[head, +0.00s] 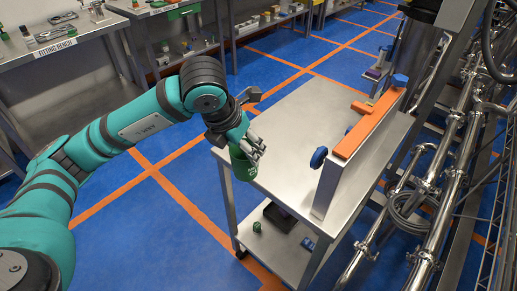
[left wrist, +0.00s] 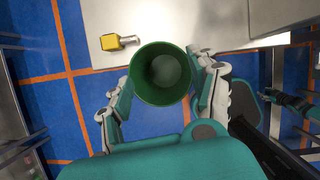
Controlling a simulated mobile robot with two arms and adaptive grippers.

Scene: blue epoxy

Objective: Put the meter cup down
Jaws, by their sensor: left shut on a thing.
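The green meter cup (head: 243,164) is in my left gripper (head: 247,146), at the near left corner of the steel cart's top (head: 290,115). In the left wrist view I look down into the open cup (left wrist: 161,75). The fingers of my left gripper (left wrist: 162,98) stand on both sides of it, shut on it. The cup overlaps the cart's edge in both views, with blue floor around its near part. I cannot see its base touching the top. A teal and dark shape at the right of the left wrist view may be my right gripper (left wrist: 292,104); its fingers are unclear.
A yellow item with a metal end (left wrist: 118,42) lies on the cart top. An upright plate with an orange edge (head: 368,125) and blue knobs stands on the cart's right. The top's middle is bare. Steel pipes (head: 455,150) run at right; a fitting bench (head: 75,50) stands at left.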

